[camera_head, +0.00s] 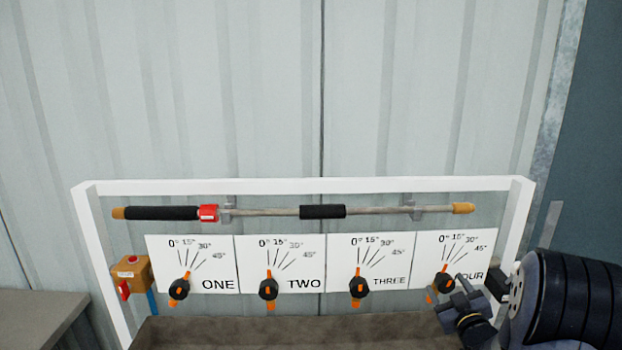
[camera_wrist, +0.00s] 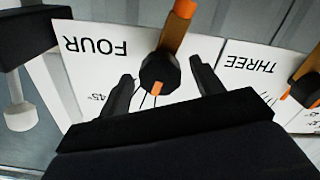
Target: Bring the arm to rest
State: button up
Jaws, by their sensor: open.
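My gripper (camera_head: 450,299) is at the lower right in the head view, in front of the panel marked FOUR (camera_head: 481,252). In the wrist view my gripper (camera_wrist: 164,90) has its two dark fingers spread apart. The black knob of panel FOUR (camera_wrist: 160,72), with its orange pointer, shows between and beyond the fingers. Nothing is held. Whether the fingers touch the knob I cannot tell. In the head view this knob (camera_head: 444,280) shows just above my gripper, and part of the word FOUR is covered.
Knobs ONE (camera_head: 179,289), TWO (camera_head: 268,289) and THREE (camera_head: 357,287) stand in a row to the left. A white frame (camera_head: 300,186) surrounds the panels, with a bar (camera_head: 265,212) above them. A yellow-brown box (camera_head: 131,272) with red parts is at left. A grey surface (camera_head: 38,322) lies lower left.

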jog(key=shift+w+a+r+p, duration=0.15)
jog(key=shift+w+p, duration=0.15)
jog(key=shift+w, duration=0.65)
jog(key=shift+s+r+m+p, duration=0.15)
jog(key=shift+m+p, duration=0.35)
jog(key=shift+p, duration=0.5)
jog(key=m+p, duration=0.1)
jog(key=p, duration=0.3)
jog(key=shift+m, duration=0.4)
